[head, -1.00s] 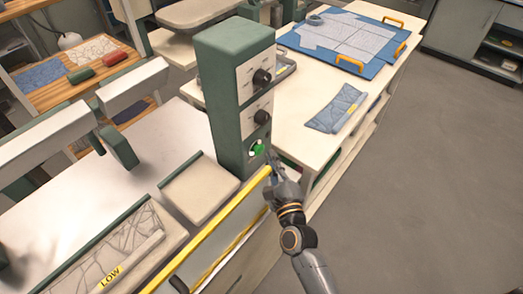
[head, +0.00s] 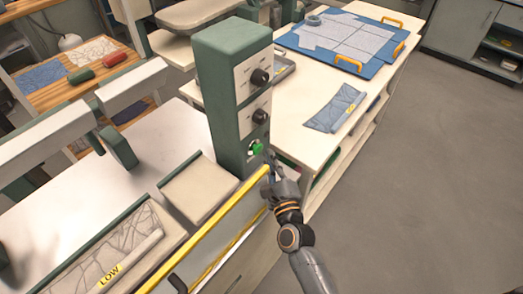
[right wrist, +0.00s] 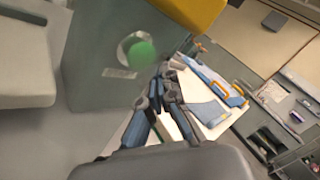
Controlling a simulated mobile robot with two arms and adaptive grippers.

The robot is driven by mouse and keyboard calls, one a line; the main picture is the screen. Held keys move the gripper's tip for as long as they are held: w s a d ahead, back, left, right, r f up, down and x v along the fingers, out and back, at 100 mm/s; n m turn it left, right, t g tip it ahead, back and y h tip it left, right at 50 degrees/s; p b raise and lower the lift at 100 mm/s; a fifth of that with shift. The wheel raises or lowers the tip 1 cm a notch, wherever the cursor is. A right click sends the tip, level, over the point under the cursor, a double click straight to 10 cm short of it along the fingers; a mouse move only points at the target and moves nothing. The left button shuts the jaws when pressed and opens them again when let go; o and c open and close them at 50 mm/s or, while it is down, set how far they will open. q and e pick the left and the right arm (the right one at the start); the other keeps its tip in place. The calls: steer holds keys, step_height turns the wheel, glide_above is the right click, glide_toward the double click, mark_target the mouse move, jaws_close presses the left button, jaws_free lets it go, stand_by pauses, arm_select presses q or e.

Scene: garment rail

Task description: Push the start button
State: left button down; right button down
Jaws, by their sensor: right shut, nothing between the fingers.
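The green round start button (head: 256,149) sits low on the front of the green control post (head: 225,100), below two black knobs. It also shows in the right wrist view, where the button (right wrist: 139,54) has a pale ring around it. My right gripper (head: 269,156) is shut and empty, with its tips just right of the button. In the right wrist view the fingertips (right wrist: 164,68) are to the right of and slightly below the button, with a small gap in the picture. I cannot tell the depth between them. My left gripper is not in view.
A yellow bar (head: 215,222) runs along the machine's front edge below the button. A white table (head: 300,117) behind holds a folded blue-grey cloth (head: 335,108) and a blue board with orange handles (head: 300,43). Open floor (head: 430,180) lies to the right.

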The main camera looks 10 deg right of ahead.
steer(key=shift+w+a+r, duration=0.25)
steer(key=shift+a+r, duration=0.25)
steer(key=shift+r, duration=0.1)
stand_by(1.1)
steer(key=shift+s, duration=0.1)
stand_by(0.7)
steer(key=s+d, duration=0.1)
steer(key=s+d+f, duration=0.1)
steer(key=d, duration=0.1)
steer(key=shift+s+f, duration=0.1)
steer(key=shift+s, duration=0.1)
stand_by(0.3)
steer(key=shift+a, duration=0.15)
